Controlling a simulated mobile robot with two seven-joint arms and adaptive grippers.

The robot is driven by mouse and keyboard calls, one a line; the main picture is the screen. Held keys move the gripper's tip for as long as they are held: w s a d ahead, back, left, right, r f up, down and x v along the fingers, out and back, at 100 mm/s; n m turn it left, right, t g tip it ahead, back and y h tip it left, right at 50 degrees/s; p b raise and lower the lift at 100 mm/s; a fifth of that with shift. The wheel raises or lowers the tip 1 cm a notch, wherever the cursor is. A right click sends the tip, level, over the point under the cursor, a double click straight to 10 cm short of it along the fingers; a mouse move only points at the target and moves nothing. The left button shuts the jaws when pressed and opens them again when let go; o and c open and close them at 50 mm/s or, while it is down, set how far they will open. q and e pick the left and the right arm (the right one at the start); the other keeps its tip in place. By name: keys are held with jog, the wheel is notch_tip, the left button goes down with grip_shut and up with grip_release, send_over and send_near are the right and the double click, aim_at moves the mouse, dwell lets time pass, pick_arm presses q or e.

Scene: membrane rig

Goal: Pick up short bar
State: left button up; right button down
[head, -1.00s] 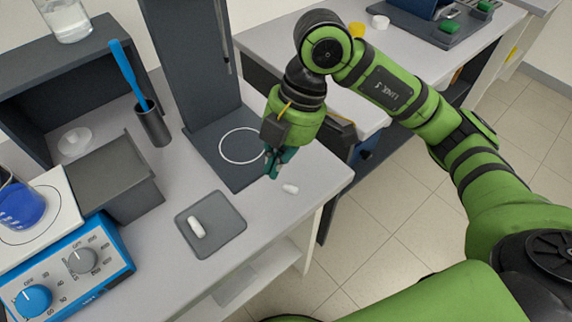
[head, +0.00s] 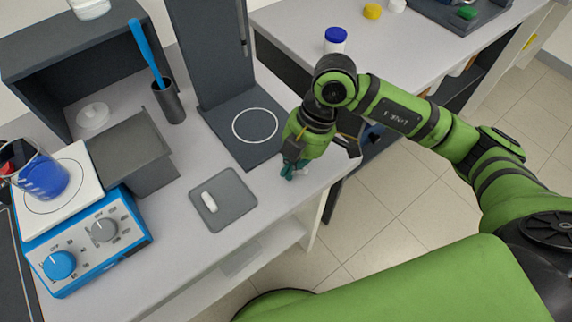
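The short bar (head: 304,171) is a small white bar on the bench near its right front edge. It is mostly hidden by my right gripper. My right gripper (head: 292,172) points down with its teal fingertips right at the bar, low over the bench top. Whether the fingers are closed around the bar cannot be told from this angle. A longer white bar (head: 209,200) lies on a grey pad (head: 235,208) to the left, apart from the gripper. My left gripper is not in view.
A dark stand base (head: 262,150) with a white ring is just behind the gripper. Left are a blue stirrer unit (head: 130,240), a beaker with blue liquid (head: 42,178), a grey box (head: 130,145) and a holder (head: 170,105). A second bench with a blue-capped jar (head: 335,42) stands behind.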

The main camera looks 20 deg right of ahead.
aim_at(339, 156)
jog(key=d, duration=0.4)
jog(key=w+d+b, duration=0.1)
jog(key=d, duration=0.3)
jog(key=w+d+b, duration=0.1)
jog(key=d, duration=0.4)
jog(key=shift+d, duration=0.1)
